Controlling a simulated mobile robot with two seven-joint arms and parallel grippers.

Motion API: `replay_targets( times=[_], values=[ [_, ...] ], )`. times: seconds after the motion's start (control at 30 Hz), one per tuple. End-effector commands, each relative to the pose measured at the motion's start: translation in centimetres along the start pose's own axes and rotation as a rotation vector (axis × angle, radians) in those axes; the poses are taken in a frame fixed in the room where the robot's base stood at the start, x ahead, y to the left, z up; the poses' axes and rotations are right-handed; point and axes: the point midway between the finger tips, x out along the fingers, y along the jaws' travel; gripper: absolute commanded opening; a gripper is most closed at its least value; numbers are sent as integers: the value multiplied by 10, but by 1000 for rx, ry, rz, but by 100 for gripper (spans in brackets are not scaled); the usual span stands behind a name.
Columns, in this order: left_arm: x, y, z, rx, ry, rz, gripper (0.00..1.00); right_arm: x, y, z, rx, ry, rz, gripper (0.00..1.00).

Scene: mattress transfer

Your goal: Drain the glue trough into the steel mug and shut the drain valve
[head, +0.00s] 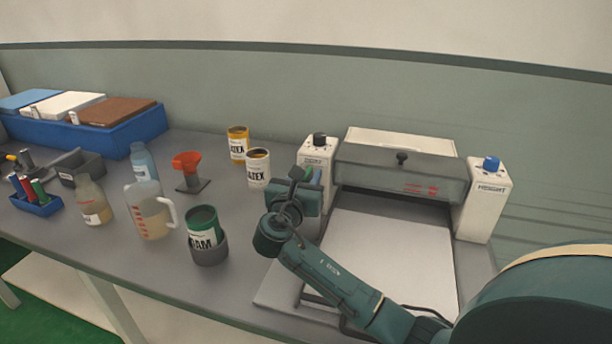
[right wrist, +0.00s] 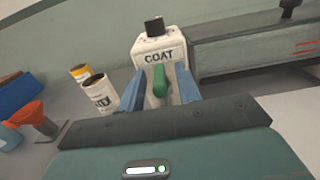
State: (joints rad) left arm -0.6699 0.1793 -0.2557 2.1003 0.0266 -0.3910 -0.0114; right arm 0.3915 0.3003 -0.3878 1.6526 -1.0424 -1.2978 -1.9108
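My right gripper (head: 313,174) is at the left post of the coating machine, below its black knob. The right wrist view shows its two blue fingers (right wrist: 160,88) apart, with a green handle (right wrist: 160,80) between them under the "COAT" label. A gap shows on each side of the handle, which I take to be the drain valve; whether it is open or shut I cannot tell. The grey trough housing (head: 400,172) spans the two posts; its inside is hidden. I cannot make out a steel mug in either view. My left gripper is out of view.
A measuring jug (head: 150,215), bottles, a red funnel (head: 187,165) and two labelled cans (head: 258,168) stand left of the machine. A blue bin (head: 90,127) is at the back left. A white sheet (head: 385,258) lies before the trough.

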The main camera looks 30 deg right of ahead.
Motion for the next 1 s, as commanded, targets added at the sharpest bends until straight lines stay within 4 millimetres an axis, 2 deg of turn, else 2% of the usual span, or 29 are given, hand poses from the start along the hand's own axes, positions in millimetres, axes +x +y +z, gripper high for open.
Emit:
replay_targets(
  times=[0.27,0.7,1.0],
  values=[
    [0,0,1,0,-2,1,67,2,0,0,0,0,0,34],
    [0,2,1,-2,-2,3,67,1,0,0,-1,0,0,0],
    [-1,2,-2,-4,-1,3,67,1,-1,1,-2,0,10,0]
  ],
)
